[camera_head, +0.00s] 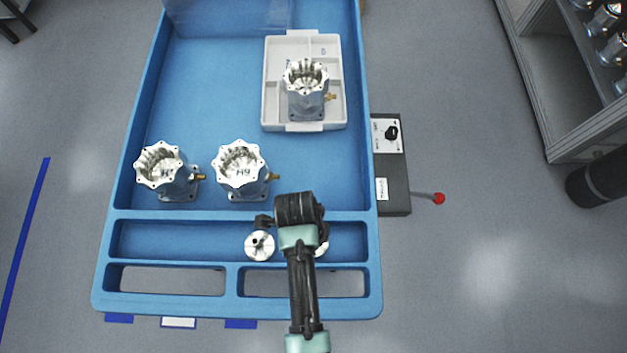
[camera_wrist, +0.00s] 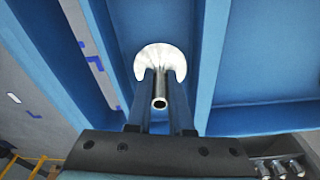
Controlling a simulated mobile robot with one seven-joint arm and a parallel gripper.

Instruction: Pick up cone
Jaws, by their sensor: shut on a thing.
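In the wrist view, a cone with a pale round base (camera_wrist: 160,55) and a narrow metal tube stands between my two fingers. My gripper (camera_wrist: 161,92) is shut on it. In the head view, one silvery cone (camera_head: 259,246) is in the narrow blue trough, just left of my arm. A second pale round part (camera_head: 322,248) shows partly behind my arm on its right. My gripper's fingertips are hidden under the arm in the head view, so I cannot tell there which one is held.
Two machined housings (camera_head: 168,172) (camera_head: 241,170) stand on the blue bench (camera_head: 210,90) behind the trough. A third housing (camera_head: 305,91) sits in a pale tray (camera_head: 272,95) at the back. A dark control box (camera_head: 393,190) with a red-knobbed lever is at the right edge.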

